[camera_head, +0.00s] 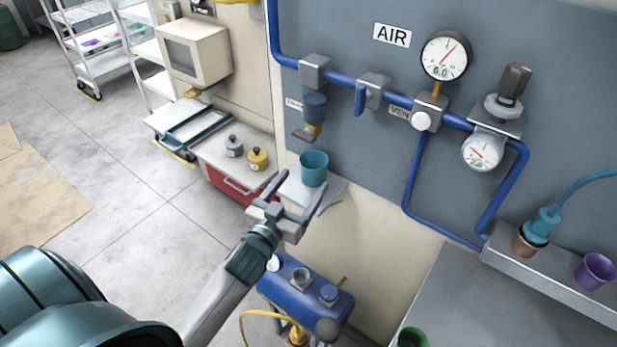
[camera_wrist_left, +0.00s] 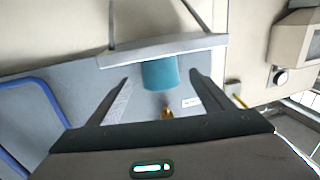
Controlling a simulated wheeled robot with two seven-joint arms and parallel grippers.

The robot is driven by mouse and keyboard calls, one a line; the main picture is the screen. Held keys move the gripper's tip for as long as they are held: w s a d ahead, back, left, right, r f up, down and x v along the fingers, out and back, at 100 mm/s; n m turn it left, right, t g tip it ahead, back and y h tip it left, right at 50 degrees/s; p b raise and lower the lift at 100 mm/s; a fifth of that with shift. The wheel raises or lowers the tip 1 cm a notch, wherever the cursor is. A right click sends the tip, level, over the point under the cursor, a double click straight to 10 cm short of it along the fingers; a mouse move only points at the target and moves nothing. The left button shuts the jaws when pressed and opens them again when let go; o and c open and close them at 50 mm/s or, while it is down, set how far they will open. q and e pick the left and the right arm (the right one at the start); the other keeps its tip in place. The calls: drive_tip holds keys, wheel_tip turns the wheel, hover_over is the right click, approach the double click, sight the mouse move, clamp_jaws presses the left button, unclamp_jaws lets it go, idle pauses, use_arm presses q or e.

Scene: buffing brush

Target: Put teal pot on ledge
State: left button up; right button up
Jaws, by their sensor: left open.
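The teal pot (camera_head: 314,169) stands upright on a small pale ledge (camera_head: 332,190) fixed to the wall, below the drain valve. My left gripper (camera_head: 305,182) is open, its fingers pointing toward the pot from the near side. In the left wrist view, which is upside down, the pot (camera_wrist_left: 160,75) shows between the two spread fingers and rests against the ledge (camera_wrist_left: 165,48). A gap shows on both sides of the pot, and I see no finger touching it. My right gripper is in neither view.
A blue tank (camera_head: 305,285) stands below the ledge. Blue pipes and gauges (camera_head: 446,56) cover the panel. A copper cup (camera_head: 525,243) and a purple cup (camera_head: 597,271) are on a grey shelf at right. A green cup (camera_head: 412,338) is at the bottom edge.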

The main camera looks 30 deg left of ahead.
use_arm(q)
drive_tip(key=s+b, duration=0.1)
drive_tip(key=s, duration=0.3)
drive_tip(key=shift+s+d, duration=0.1)
drive_tip(key=shift+s, duration=0.15)
idle(0.8)
idle(0.9)
idle(0.7)
